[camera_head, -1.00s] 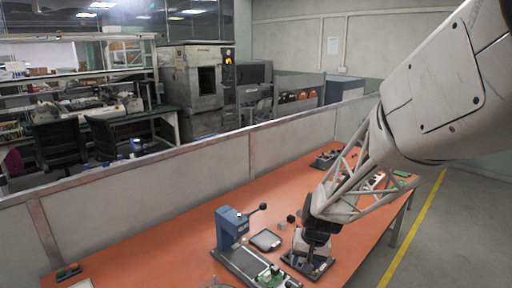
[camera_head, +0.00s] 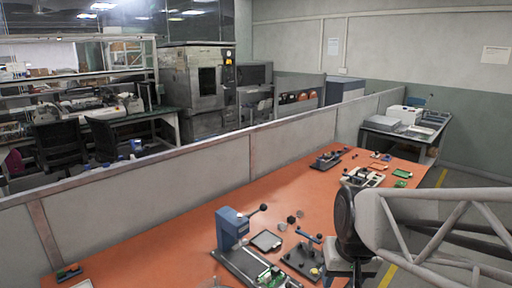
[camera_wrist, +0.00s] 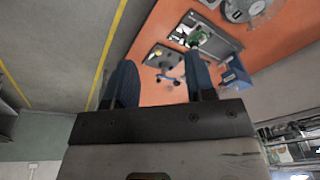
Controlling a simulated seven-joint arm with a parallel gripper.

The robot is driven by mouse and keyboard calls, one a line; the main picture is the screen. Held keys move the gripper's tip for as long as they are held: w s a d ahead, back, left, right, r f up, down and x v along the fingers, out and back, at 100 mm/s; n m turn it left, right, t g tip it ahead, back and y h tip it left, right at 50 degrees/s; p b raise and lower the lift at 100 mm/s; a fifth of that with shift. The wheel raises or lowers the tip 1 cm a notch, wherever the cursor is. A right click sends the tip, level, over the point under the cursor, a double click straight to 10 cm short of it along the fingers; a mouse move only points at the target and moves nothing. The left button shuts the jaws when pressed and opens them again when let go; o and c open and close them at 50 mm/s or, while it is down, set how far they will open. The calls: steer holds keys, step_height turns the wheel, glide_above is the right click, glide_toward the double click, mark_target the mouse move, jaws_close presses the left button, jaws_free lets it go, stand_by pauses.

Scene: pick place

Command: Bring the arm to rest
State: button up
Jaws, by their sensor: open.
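My gripper (camera_wrist: 161,80) shows in the wrist view with its two dark blue fingers spread wide. No object is held between them. Past the fingers are the orange table (camera_wrist: 145,100) and the grey floor. In the head view my arm comes in from the right edge, and its dark wrist joint is over the table's near right edge. The fingertips cannot be made out there. The orange table (camera_head: 180,245) carries a blue press-like device (camera_head: 232,228), which also shows in the wrist view (camera_wrist: 236,76).
A black fixture plate (camera_head: 303,262) lies left of my arm, beside a small dark tray (camera_head: 266,240). A grey partition (camera_head: 200,163) runs along the table's back. A side table (camera_head: 398,132) with white equipment stands at the far right. Floor is free on the right.

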steer(key=s+d+r, duration=0.1)
steer(key=s+r, duration=0.1)
steer(key=s, duration=0.6)
steer(key=shift+d+r+h, duration=0.2)
steer(key=shift+r+h, duration=0.05)
steer(key=shift+h, duration=0.15)
steer(key=shift+w, duration=0.1)
stand_by(1.8)
